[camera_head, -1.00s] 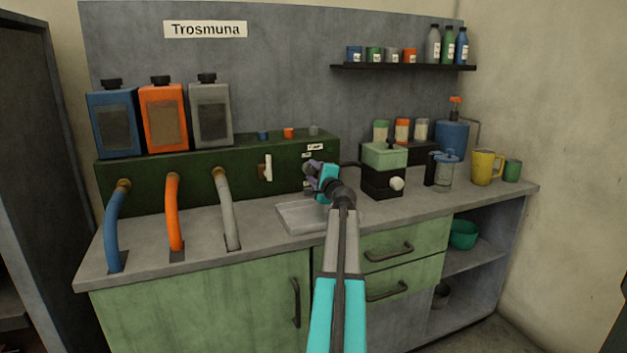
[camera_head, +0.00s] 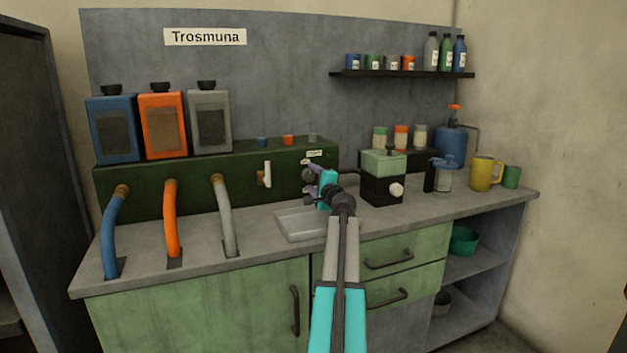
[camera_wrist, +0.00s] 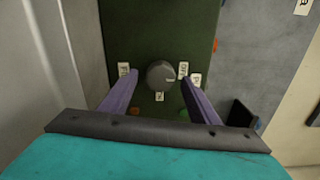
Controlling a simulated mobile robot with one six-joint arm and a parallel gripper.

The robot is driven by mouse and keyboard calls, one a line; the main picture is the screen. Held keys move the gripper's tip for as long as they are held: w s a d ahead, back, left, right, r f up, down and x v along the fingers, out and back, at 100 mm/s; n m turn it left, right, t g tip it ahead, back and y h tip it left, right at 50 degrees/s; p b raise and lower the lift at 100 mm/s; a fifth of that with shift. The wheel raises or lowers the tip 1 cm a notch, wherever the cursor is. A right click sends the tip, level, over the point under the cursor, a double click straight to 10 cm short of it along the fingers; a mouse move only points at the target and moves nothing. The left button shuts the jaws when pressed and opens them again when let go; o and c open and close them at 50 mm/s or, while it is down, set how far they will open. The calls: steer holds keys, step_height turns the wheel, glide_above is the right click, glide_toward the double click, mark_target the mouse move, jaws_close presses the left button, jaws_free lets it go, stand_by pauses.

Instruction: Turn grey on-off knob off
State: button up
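The grey on-off knob (camera_wrist: 160,74) is a dark grey round dial on the dark green panel in the wrist view. A small light mark shows on its right side. Small white labels surround it, one close at its upper right (camera_wrist: 183,70); their print is hard to read. My gripper (camera_wrist: 158,82) is open, its two purple fingers on the left and right of the knob with gaps visible. I cannot tell whether the tips reach its depth. In the head view my gripper (camera_head: 311,182) is at the right end of the green panel box (camera_head: 220,180) and covers that area.
A white lever switch (camera_head: 266,174) is left of my gripper. A shallow tray (camera_head: 300,225) lies below it. A dark machine with a green top (camera_head: 383,162) stands close on the right. Blue, orange and grey hoses (camera_head: 222,215) rise from the counter at left.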

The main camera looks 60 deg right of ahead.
steer(key=shift+p+v, duration=0.6)
steer(key=shift+v, duration=6.3)
steer(key=shift+s, duration=0.15)
